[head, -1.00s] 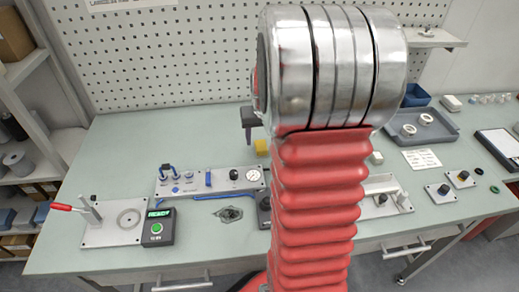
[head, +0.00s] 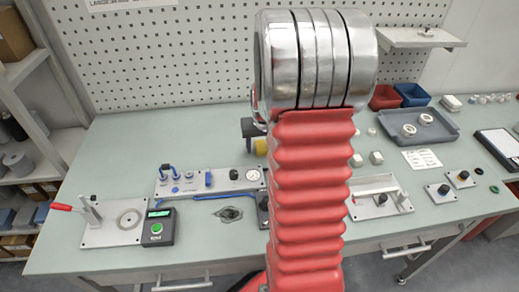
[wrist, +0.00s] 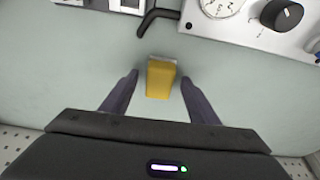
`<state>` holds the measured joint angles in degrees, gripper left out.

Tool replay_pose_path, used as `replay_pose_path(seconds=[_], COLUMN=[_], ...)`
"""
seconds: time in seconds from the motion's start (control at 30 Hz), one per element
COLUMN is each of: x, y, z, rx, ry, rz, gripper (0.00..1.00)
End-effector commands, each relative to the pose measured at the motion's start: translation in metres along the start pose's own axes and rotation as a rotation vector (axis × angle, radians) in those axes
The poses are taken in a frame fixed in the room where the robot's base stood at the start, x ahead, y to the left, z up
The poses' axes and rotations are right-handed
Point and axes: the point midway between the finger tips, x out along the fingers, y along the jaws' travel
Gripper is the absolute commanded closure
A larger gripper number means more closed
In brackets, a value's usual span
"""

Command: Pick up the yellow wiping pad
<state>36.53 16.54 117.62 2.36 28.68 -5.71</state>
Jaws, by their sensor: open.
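The yellow wiping pad (wrist: 160,80) is a small yellow block with a pale edge at its far end, lying on the green-grey bench. In the wrist view it sits between the two fingertips of my gripper (wrist: 158,82), with a gap on each side. My gripper is open and empty. In the head view, a sliver of the yellow pad (head: 261,147) shows behind my arm, and part of my gripper (head: 250,130) is just above it. The rest of the pad and gripper is hidden by my red arm there.
A panel with a gauge and knobs (head: 205,181) stands left of my arm. A black bent hook (wrist: 155,20) lies beyond the pad. A grey tray with ring parts (head: 440,138) is at the right. A lever fixture (head: 105,228) is at the left.

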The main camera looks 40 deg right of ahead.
Motion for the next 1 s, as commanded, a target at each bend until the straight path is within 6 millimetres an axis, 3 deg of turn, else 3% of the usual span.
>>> replay_pose_path(seconds=[0.33, 1.0], x=[-0.0003, -0.0003], y=[-0.0002, -0.0005], z=[0.0, 0.0], rx=[0.0, -0.001], ry=[0.0, 0.0], rz=[0.0, 0.0], gripper=[0.45, 0.9])
